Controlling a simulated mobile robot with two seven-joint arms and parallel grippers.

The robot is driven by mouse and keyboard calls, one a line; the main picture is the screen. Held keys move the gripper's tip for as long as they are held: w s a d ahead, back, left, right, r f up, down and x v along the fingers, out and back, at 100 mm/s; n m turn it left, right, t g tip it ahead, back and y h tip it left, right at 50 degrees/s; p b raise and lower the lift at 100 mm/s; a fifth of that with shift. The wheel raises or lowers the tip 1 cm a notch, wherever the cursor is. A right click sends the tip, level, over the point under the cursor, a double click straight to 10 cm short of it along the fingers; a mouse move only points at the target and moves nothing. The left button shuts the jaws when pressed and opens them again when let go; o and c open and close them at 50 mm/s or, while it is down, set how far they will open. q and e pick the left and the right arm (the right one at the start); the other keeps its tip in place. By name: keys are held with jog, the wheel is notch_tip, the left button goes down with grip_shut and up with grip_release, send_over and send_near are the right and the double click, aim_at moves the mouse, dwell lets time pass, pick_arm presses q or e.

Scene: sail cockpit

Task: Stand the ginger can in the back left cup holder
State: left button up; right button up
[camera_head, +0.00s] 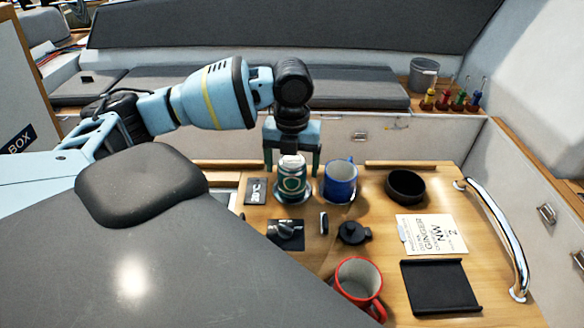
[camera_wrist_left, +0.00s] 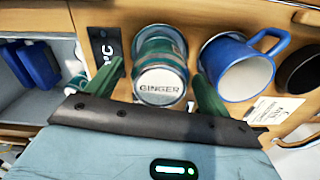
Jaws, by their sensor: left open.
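The ginger can (camera_head: 292,182), green with a pale lid, stands upright at the back left of the wooden table, in a metal-rimmed cup holder (camera_head: 293,200). In the left wrist view its lid reads GINGER (camera_wrist_left: 160,87). My left gripper (camera_head: 292,172) is open above it, pointing down. Its green fingers (camera_wrist_left: 157,92) stand on either side of the can, with visible gaps in the wrist view. How deep the can sits is partly hidden. My right gripper is not in view.
A blue mug (camera_head: 340,180) stands close right of the can, near my finger. A black bowl (camera_head: 405,186), a red mug (camera_head: 358,282), a card (camera_head: 432,234), a black tray (camera_head: 440,287) and a black lidded item (camera_head: 353,232) occupy the table. A steel rail (camera_head: 500,235) edges the right.

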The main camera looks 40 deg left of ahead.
pick_arm(q)
notch_tip(320, 180, up, 11)
dwell(0.4)
dwell(0.5)
